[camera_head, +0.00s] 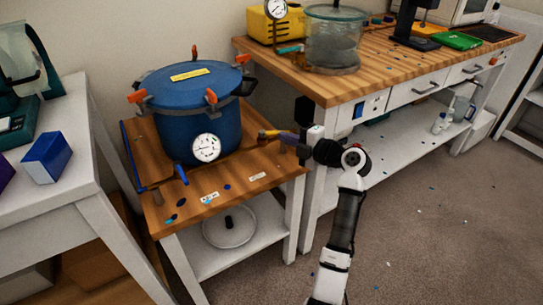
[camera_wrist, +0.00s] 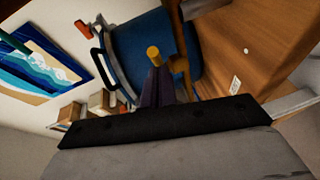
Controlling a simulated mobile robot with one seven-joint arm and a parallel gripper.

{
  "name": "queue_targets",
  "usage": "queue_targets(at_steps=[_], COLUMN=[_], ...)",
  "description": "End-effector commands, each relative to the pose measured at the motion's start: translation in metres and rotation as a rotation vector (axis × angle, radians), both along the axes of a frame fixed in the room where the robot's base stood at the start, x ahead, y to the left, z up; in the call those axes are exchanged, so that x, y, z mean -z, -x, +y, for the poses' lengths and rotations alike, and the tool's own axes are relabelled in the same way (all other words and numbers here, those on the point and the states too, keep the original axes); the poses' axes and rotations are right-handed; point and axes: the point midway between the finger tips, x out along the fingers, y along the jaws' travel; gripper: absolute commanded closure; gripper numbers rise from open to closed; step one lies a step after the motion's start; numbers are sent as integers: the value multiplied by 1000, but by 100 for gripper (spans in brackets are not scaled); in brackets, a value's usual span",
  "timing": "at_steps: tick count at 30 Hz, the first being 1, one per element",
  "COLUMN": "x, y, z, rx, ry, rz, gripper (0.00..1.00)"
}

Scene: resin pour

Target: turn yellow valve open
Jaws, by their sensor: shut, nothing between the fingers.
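The blue pressure pot (camera_head: 190,115) stands on a small wooden-topped table, with orange clamps around its lid and a round white gauge (camera_head: 206,148) in front. The yellow valve (camera_head: 266,134) is at the pot's right side. In the wrist view the yellow valve's rounded end (camera_wrist: 153,53) shows just beyond my fingertips, beside a brownish fitting (camera_wrist: 180,65). My gripper (camera_head: 284,138) is shut and empty, with its dark purple fingers (camera_wrist: 157,80) pointing at the valve. I cannot tell whether the fingertips touch it. The fingers partly hide the valve's lower part in the wrist view.
The small table's top (camera_head: 245,180) holds small scraps and labels. A taller workbench (camera_head: 350,85) stands close behind my gripper, with a clear vessel (camera_head: 333,42) on it. A white table (camera_head: 45,195) is at the left. Open floor (camera_head: 430,230) lies to the right.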

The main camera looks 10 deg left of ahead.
Motion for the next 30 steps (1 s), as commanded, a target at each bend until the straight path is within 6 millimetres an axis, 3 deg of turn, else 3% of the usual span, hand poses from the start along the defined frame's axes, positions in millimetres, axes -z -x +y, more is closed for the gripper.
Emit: queue_targets(at_steps=[1, 8, 30], x=[8, 7, 1], y=[-4, -13, -39], z=[-5, -12, -8], rx=[-19, -85, -81], ry=[0, 0, -1], rz=[-4, -4, 1], gripper=[100, 100, 100])
